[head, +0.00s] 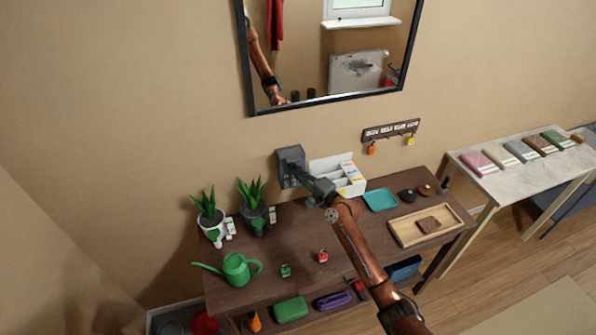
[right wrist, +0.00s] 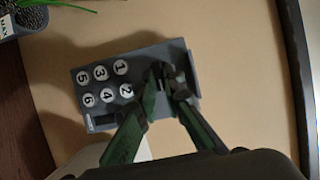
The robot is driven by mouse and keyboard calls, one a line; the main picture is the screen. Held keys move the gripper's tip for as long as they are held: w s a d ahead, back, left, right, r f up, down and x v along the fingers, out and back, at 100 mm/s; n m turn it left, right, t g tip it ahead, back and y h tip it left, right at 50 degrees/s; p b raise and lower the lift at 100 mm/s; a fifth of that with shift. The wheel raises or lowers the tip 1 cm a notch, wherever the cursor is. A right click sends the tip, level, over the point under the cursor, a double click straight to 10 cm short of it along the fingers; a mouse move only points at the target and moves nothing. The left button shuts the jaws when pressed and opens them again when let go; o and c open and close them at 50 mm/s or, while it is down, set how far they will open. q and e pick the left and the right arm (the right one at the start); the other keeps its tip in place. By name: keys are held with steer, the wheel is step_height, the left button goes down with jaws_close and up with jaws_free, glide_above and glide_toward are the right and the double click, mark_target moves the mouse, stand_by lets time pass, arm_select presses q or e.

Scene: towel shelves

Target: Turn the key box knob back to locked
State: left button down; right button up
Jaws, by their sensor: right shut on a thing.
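The grey key box (head: 288,156) is on the wall above the back of the brown table. The right wrist view shows its face (right wrist: 146,57) with several round white numbered buttons (right wrist: 103,94), and the box looks slightly tilted there. My right gripper (head: 297,173) reaches up to the front of the box. In the right wrist view its two green-and-dark fingers (right wrist: 166,82) are closed together on the knob, beside the buttons. The fingertips mostly hide the knob, so its turn position cannot be told. My left gripper is not in view.
Potted plants (head: 210,217) and a green watering can (head: 238,268) stand on the table at left. A white organiser (head: 350,185), teal tray (head: 380,200) and wooden tray (head: 452,228) are at right. A key rack (head: 391,131) and mirror (head: 325,102) hang above.

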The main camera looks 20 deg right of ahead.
jaws_close()
steer(key=shift+a+r+n+g+h+p, duration=0.15)
steer(key=shift+n+g+h+p, duration=0.3)
steer(key=shift+n+h+p, duration=1.35)
steer(key=shift+a+r+n+g+h+p, duration=0.15)
steer(key=shift+n+g+h+p, duration=0.4)
steer(key=shift+n+p, duration=2.4)
steer(key=shift+a+r+n+g+h+p, duration=0.15)
steer(key=shift+n+g+h+p, duration=0.25)
steer(key=shift+n+h+p, duration=1.35)
steer(key=shift+n+y+p, duration=0.4)
steer(key=shift+y+p, duration=0.1)
steer(key=shift+p, duration=0.5)
steer(key=o, duration=0.7)
jaws_free()
steer(key=shift+c, duration=0.2)
